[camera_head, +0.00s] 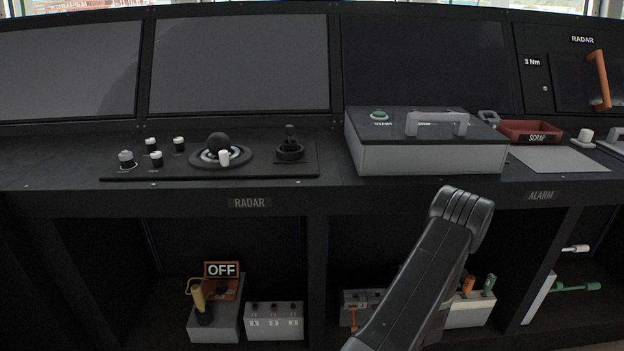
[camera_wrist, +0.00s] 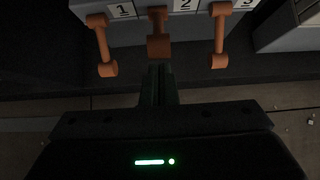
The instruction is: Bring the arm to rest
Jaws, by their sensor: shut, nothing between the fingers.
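My arm (camera_head: 430,265) rises in front of the console in the head view, bent at a rounded black joint, its lower end running out of the bottom edge. My gripper (camera_wrist: 158,80) shows in the wrist view as dark fingers shut together with nothing between them. The fingers point at the middle orange lever (camera_wrist: 158,32) on a grey box (camera_wrist: 140,30) numbered 1, 2 and 3. The tips are just below that lever in the picture; whether they touch it I cannot tell. The gripper is hidden in the head view.
Orange levers (camera_wrist: 104,45) and (camera_wrist: 220,35) flank the middle one. On the console stand a grey case (camera_head: 430,158) with a handle, a red scrap tray (camera_head: 530,126) and a radar control panel (camera_head: 215,172). Lower shelves hold an OFF-signed box (camera_head: 215,320) and a white switch box (camera_head: 273,322).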

